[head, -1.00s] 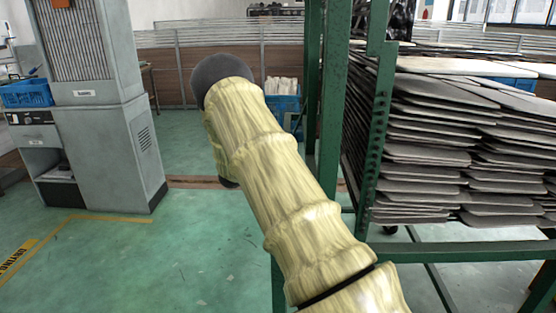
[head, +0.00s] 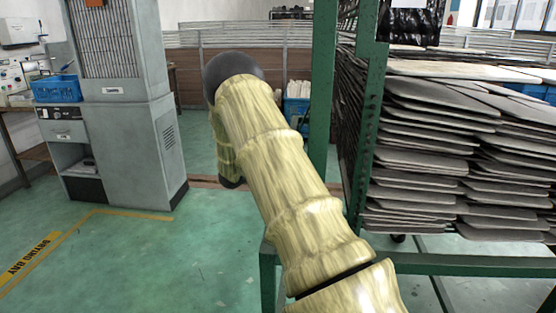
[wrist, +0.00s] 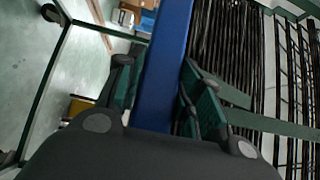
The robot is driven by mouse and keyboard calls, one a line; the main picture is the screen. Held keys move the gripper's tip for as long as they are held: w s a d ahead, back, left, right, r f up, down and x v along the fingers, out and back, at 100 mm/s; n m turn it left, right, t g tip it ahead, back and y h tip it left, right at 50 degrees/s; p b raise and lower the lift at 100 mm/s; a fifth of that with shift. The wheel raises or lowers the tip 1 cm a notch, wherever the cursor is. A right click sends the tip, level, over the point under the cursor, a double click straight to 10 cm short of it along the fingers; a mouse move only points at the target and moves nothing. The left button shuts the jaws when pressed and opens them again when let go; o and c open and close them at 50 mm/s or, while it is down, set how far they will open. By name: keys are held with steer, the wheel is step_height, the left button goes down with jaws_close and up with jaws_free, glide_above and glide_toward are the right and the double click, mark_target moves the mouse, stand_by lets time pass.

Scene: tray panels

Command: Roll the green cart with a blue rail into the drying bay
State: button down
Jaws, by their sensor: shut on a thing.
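The green cart (head: 470,264) stands at the right in the head view, loaded with stacked grey panels (head: 450,160). Its green uprights rise beside my arm. In the wrist view, the blue rail (wrist: 168,50) runs between the fingers of my gripper (wrist: 156,68), which is shut on it. The gripper and rail are hidden in the head view. The drying bay shows as a yellow floor line (head: 130,214) with a "DRYING BAY" label (head: 35,258) at the lower left; only part of it is in view.
A grey cabinet (head: 120,150) stands behind the yellow line, with a blue bin (head: 57,88) beside it. Another blue crate (head: 296,108) is behind my arm. A low partition (head: 185,75) crosses the back. The green floor between the cabinet and cart is clear.

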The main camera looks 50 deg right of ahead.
steer(key=shift+a+f, duration=0.1)
steer(key=c, duration=1.1)
jaws_free()
steer(key=shift+w+a, duration=0.1)
steer(key=shift+w, duration=0.1)
steer(key=shift+o, duration=0.8)
steer(key=shift+w+a, duration=0.1)
steer(key=shift+w, duration=0.15)
steer(key=shift+a, duration=0.1)
steer(key=v, duration=1.1)
steer(key=shift+a, duration=0.4)
steer(key=shift+w, duration=0.1)
